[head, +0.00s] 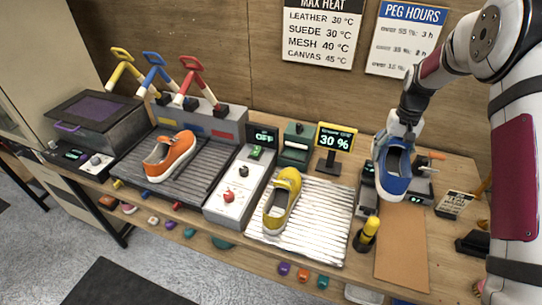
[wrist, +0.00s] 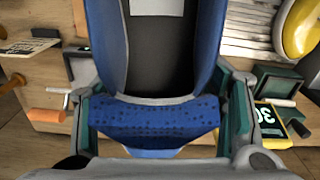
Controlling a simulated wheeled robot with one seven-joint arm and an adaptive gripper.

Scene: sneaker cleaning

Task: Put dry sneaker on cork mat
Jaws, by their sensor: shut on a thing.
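A blue sneaker (head: 393,168) with a pale sole rim hangs from my gripper (head: 398,130) on the right side of the bench. My gripper is shut on its heel end. In the wrist view the blue sneaker (wrist: 155,110) fills the middle, with a finger on each side of its heel. The tan cork mat (head: 402,250) lies flat on the bench in front of and below the sneaker, and its visible part is bare. The far end of the mat is hidden behind the sneaker, so I cannot tell the height between them.
A yellow sneaker (head: 282,200) lies on a white ribbed rack (head: 325,225). An orange sneaker (head: 170,155) lies on a dark ribbed tray (head: 130,160). A yellow-topped black bottle (head: 367,235) stands beside the mat's left edge. A display reading 30 % (head: 336,140) stands behind.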

